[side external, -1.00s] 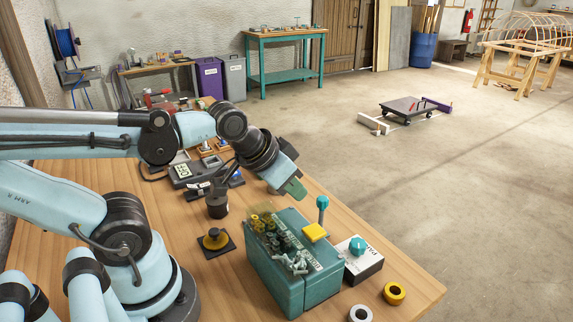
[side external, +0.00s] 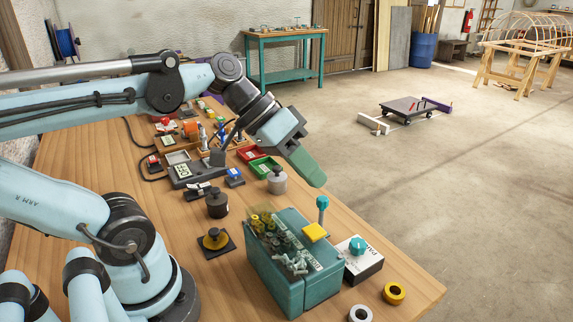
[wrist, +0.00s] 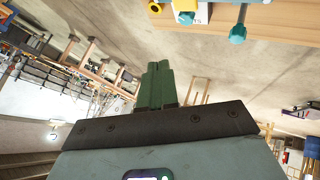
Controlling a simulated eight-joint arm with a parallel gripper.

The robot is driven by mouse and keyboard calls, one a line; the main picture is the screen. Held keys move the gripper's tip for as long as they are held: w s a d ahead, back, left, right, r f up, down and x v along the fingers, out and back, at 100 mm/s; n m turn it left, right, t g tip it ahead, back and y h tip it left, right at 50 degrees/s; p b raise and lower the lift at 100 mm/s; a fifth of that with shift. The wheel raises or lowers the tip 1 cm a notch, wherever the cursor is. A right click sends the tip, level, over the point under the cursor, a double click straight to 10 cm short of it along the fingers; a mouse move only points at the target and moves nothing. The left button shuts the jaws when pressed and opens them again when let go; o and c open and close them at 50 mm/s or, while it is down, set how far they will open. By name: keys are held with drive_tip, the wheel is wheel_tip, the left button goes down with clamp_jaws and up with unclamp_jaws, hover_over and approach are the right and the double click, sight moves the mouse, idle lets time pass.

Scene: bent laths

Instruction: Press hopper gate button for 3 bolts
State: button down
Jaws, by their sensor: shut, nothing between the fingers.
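The hopper is a teal box (side external: 275,280) at the front of the bench, with yellow and grey hardware, some of it bolt-like, heaped in its open top. A yellow pad (side external: 314,232) sits at its right edge, beside an upright lever with a teal knob (side external: 322,203). A white-topped box with another teal knob (side external: 357,245) stands to its right. Which of these is the gate button I cannot tell. My gripper (side external: 316,181) is shut and empty, in the air above and beyond the lever, apart from everything. Its green fingers (wrist: 155,85) are together in the wrist view.
A yellow ring (side external: 394,293) and a pale ring (side external: 360,314) lie by the bench's front right edge. Dark (side external: 217,203) and grey (side external: 277,181) weights, a yellow-knobbed piece (side external: 214,239), and red and green trays stand behind and left. Open floor lies right of the bench.

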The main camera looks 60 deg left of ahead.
sight(308, 229)
drive_tip(key=shift+d+r+h, duration=0.35)
drive_tip(key=shift+r+h, duration=0.15)
drive_tip(key=shift+r, duration=0.25)
drive_tip(key=shift+f, duration=0.1)
drive_tip(key=shift+f, duration=4.35)
drive_tip(key=shift+f, duration=0.1)
drive_tip(key=shift+f, duration=0.3)
drive_tip(key=shift+f, duration=0.75)
drive_tip(key=shift+r, duration=1.2)
